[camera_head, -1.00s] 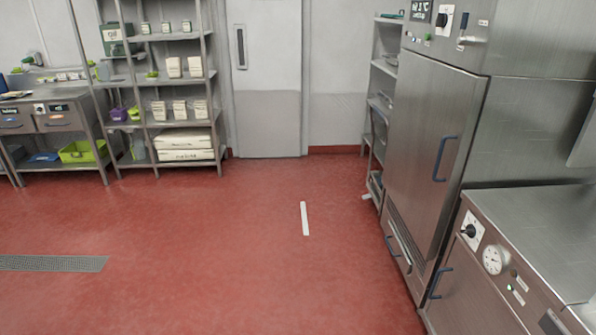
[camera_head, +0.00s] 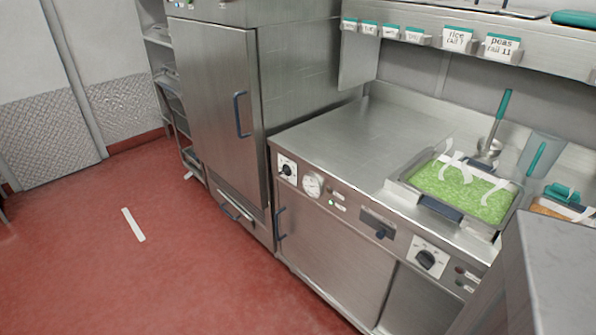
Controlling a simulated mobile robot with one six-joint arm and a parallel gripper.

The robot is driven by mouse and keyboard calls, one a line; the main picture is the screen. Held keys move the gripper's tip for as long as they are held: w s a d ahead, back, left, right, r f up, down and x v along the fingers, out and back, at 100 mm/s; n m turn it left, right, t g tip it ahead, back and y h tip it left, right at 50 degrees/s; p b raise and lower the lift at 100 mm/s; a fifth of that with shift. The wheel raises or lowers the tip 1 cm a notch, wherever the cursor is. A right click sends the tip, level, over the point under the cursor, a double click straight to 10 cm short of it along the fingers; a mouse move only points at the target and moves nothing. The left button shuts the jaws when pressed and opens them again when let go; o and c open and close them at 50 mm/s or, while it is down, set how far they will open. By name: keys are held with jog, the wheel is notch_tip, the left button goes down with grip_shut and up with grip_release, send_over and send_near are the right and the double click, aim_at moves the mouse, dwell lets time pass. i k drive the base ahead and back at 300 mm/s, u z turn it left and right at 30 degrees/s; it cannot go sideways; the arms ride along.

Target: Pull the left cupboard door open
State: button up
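Below the steel counter is a left cupboard door (camera_head: 325,250), a flat steel panel that looks shut. Its dark blue vertical handle (camera_head: 280,226) is at the panel's left edge. To its right is another lower panel (camera_head: 415,303), partly cut off by the frame and by a grey block in front. My gripper is not in view.
A tall steel cabinet (camera_head: 215,95) with a blue handle stands left of the counter (camera_head: 345,130), its door shut. A tray of peas (camera_head: 465,190) sits on the counter. A grey block (camera_head: 560,265) fills the lower right corner.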

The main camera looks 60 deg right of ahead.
aim_at(356, 273)
jog(key=u, duration=0.85)
jog(key=k, duration=0.15)
jog(key=z, duration=2.9)
jog(key=k, duration=0.95)
jog(key=u, duration=0.2)
jog(key=i, duration=0.6)
jog(key=z, duration=0.05)
